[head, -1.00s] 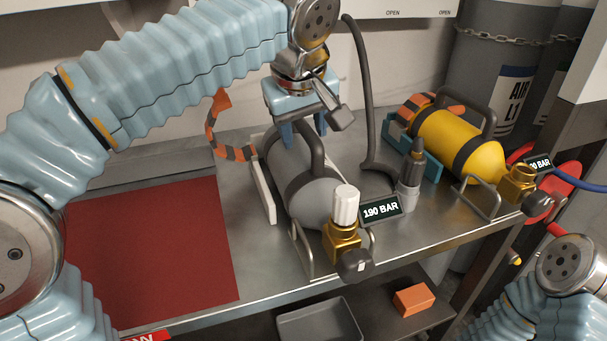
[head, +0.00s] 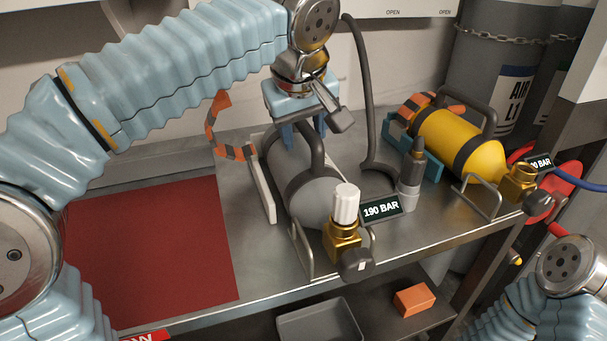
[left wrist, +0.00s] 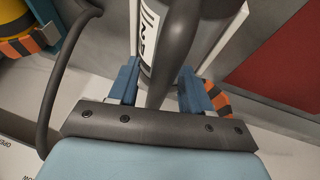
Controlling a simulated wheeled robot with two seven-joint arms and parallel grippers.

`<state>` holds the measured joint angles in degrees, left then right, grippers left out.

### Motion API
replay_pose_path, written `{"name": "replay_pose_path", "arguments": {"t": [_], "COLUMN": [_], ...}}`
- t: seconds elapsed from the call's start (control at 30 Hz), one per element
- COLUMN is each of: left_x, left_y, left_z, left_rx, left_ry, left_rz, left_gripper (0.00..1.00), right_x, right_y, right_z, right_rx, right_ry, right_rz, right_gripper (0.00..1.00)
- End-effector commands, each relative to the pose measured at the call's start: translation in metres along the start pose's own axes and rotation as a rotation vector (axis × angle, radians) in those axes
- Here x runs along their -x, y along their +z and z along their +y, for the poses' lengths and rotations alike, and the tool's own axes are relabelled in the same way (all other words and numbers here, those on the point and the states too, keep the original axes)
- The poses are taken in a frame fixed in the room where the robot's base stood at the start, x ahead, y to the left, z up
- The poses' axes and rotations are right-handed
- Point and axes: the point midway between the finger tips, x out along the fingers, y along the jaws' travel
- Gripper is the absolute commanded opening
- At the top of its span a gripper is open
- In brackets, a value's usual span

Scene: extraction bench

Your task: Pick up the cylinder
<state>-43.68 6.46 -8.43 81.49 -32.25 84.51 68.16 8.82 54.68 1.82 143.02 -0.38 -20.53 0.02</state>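A grey cylinder (head: 319,194) with a dark carrying handle (head: 315,148), brass valve and white knob lies in a cradle on the steel bench. A yellow cylinder (head: 483,158) lies farther right in a teal cradle. My left gripper (head: 303,138) is over the grey cylinder, pointing down, its blue fingers open on either side of the handle. In the left wrist view the handle (left wrist: 168,75) passes between the fingers, with a gap visible on the left. Finger contact on the right is unclear. My right arm shows at the lower right, its gripper out of view.
A red mat (head: 150,245) covers the bench's left part. A "190 BAR" sign (head: 381,209) and a small upright device (head: 411,180) stand right of the grey cylinder. A dark hose (head: 364,105) hangs behind it. A grey tray (head: 320,322) and orange block (head: 414,299) are below.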

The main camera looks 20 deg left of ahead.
Motion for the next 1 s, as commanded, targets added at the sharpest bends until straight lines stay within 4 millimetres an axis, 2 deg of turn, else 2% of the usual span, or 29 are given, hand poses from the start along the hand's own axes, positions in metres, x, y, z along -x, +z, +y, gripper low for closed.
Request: {"name": "replay_pose_path", "arguments": {"t": [0.03,0.3,1.0], "left_x": [0.0,-0.0001,-0.0005], "left_y": [0.0,0.0,0.0001], "left_z": [0.0,-0.0002,-0.0009], "left_rx": [0.0,0.0,0.0], "left_ry": [0.0,-0.001,-0.003], "left_rz": [0.0,0.0,-0.001], "left_gripper": [0.4,0.0,0.0], "right_x": [0.0,0.0,-0.0001], "right_y": [0.0,0.0,0.0], "right_z": [0.0,0.0,0.0], "right_rx": [0.0,0.0,0.0], "right_ry": [0.0,0.0,0.0], "right_rz": [0.0,0.0,0.0], "right_gripper": [0.43,0.43,0.43]}}
